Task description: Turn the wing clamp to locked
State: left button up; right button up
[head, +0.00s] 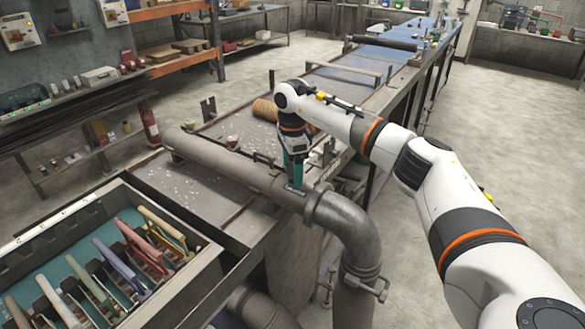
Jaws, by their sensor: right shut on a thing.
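A grey pipe (225,160) runs along the near side of the long workbench and meets a curved elbow (345,220) that bends down. My right gripper (295,184) reaches down from above onto the pipe just left of the elbow's collar. Its teal fingers are shut on a small part on top of the pipe, which I take to be the wing clamp. The fingers mostly hide that part, so I cannot tell which way its wings point. My left gripper is not in view.
A clamp with a side handle (372,286) is on the lower elbow pipe. A tray of coloured-handled tools (200,262) stands at the front left. A brown roll (265,109) and small bits lie on the workbench (160,178). The floor at right is clear.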

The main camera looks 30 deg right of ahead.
aim_at(292, 165)
jog(key=n, duration=0.4)
jog(key=shift+n, duration=0.3)
jog(key=shift+n+b, duration=0.4)
jog(key=shift+n, duration=1.4)
jog(key=o, duration=0.9)
jog(key=shift+o, duration=0.2)
jog(key=shift+r, duration=0.1)
jog(key=shift+r, duration=0.35)
notch_tip(292, 165, up, 11)
jog(key=b, duration=0.3)
